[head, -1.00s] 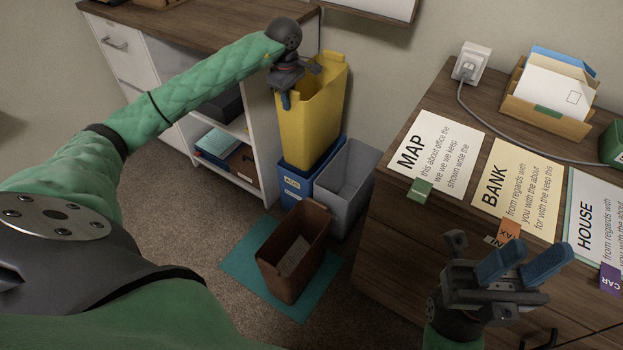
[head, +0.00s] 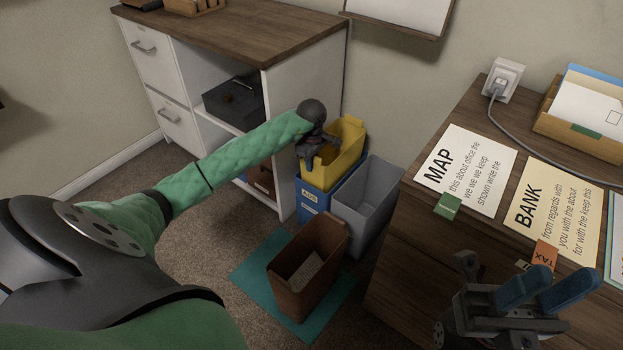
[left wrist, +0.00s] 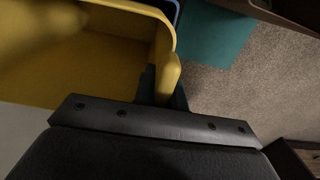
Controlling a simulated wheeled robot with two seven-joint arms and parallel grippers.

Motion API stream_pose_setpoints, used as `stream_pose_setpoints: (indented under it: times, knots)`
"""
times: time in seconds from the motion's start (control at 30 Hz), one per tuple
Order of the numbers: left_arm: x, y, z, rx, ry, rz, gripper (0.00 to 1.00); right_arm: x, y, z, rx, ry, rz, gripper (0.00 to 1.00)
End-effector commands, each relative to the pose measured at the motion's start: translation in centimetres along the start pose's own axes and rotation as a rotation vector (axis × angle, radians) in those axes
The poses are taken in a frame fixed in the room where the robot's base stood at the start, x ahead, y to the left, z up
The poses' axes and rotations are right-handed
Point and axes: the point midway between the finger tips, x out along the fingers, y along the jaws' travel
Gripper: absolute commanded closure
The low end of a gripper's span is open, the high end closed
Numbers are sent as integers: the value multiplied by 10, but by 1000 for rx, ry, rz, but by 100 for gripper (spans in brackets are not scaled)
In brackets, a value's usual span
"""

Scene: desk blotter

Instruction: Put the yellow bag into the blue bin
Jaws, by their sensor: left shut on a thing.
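The yellow bag (head: 340,165), open-topped and stiff-looking, stands upright with its lower part down inside the blue bin (head: 313,202); its top sticks out above the blue rim. How far its bottom has sunk is hidden. My left gripper (head: 309,158) is shut on the bag's near rim. In the left wrist view, the fingers (left wrist: 161,88) pinch the yellow wall (left wrist: 168,78), with the bag's hollow inside to the left. My right gripper (head: 545,285) is at the lower right over the desk side, its blue fingers apart and empty.
A grey bin (head: 368,205) stands right beside the blue bin. A brown bin (head: 290,280) with paper inside stands in front on a teal mat (head: 250,275). A white cabinet (head: 275,105) is close behind left; the wooden desk (head: 440,240) is to the right.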

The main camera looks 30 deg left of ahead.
Motion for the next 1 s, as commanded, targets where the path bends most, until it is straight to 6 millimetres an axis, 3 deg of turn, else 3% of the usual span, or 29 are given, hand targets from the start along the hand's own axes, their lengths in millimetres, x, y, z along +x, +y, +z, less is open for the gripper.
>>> stream_pose_setpoints:
  times: [0.03,0.33,0.6,1.0]
  knots:
    - [10,-1,1,-1,-1,-1,100,-3,0,0,-1,0,-4,66]
    - [29,0,0,-1,0,1,100,-6,-1,2,-4,-6,-19,66]
    - [63,0,1,-1,-2,0,100,-17,-2,3,-11,-24,-27,66]
    - [67,0,0,0,1,1,100,-21,-3,2,-12,-32,-25,66]
